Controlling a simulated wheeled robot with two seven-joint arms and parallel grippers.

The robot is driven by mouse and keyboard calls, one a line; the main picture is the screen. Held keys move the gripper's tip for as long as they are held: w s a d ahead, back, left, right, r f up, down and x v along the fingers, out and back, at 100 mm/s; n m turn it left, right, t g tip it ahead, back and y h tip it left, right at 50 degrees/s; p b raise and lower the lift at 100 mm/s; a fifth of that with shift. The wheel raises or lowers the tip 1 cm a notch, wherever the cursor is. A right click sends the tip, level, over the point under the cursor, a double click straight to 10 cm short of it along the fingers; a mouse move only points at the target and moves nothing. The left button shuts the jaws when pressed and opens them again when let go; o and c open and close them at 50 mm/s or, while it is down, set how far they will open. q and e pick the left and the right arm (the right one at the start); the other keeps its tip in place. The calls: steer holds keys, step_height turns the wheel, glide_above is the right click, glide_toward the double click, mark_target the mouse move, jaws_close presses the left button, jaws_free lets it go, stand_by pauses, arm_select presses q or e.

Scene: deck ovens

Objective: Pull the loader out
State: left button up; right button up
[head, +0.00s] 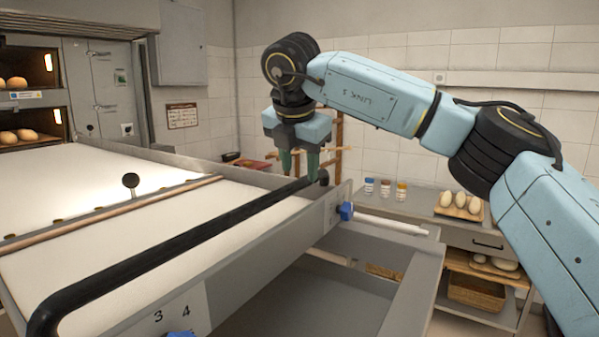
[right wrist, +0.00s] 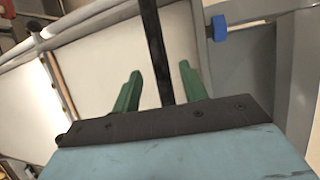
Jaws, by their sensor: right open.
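The loader (head: 250,283) is a long grey-sided frame with a pale cloth bed, running from the front left toward the deck ovens. A black handle bar (head: 175,250) runs across its near end. My right gripper (head: 299,177) is over the far right end of this bar, pointing down. In the right wrist view its two green fingers (right wrist: 160,90) are apart, with the black bar (right wrist: 155,45) passing between them. I cannot tell whether either finger touches the bar. My left gripper is in neither view.
Deck ovens (head: 35,95) with bread inside stand at the back left. A blue knob (head: 346,211) juts from the loader's end. A shelf table (head: 455,232) with jars and a board of dough pieces (head: 459,206) stands at the right.

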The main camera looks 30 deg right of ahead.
mark_target(300, 180)
steer(key=shift+x, duration=1.55)
jaws_close()
